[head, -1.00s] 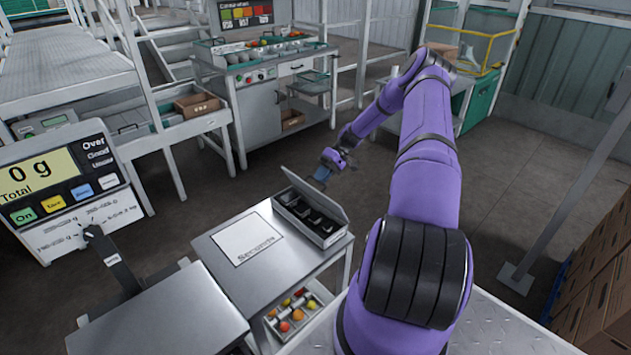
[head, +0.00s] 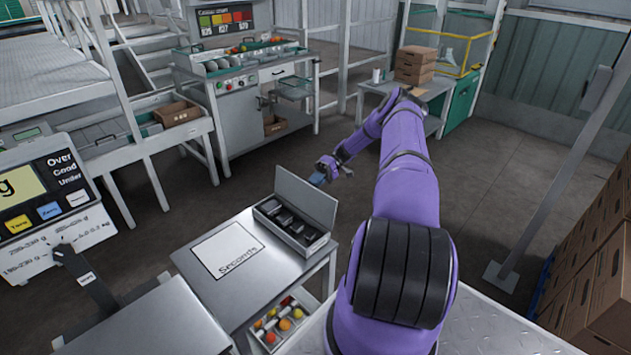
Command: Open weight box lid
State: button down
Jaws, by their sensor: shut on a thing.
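The weight box (head: 290,240) is a grey box with dark compartments, standing at the back right of the metal table. Its lid (head: 303,199) is hinged along the far side and stands raised, close to upright, so the inside shows. Dark weights (head: 292,223) sit in the compartments. My gripper (head: 319,180) is just behind the lid's top edge, shut on the lid. The lid hides part of the grip, and the fingertips are small in this view.
A card marked Seconds (head: 227,249) lies left of the box. A scale display (head: 45,190) stands at the left. A drawer with tomatoes (head: 281,322) is under the table. Beyond are a sorting bench (head: 243,110) and cartons (head: 415,65). The floor behind the lid is clear.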

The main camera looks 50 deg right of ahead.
jog(key=shift+s+a+f, duration=0.15)
jog(key=shift+a+f, duration=0.15)
jog(key=shift+f, duration=0.1)
jog(key=c, duration=1.2)
grip_release()
jog(key=shift+d+r, duration=0.1)
jog(key=shift+r, duration=0.05)
jog(key=v, duration=1)
jog(key=shift+d, duration=0.35)
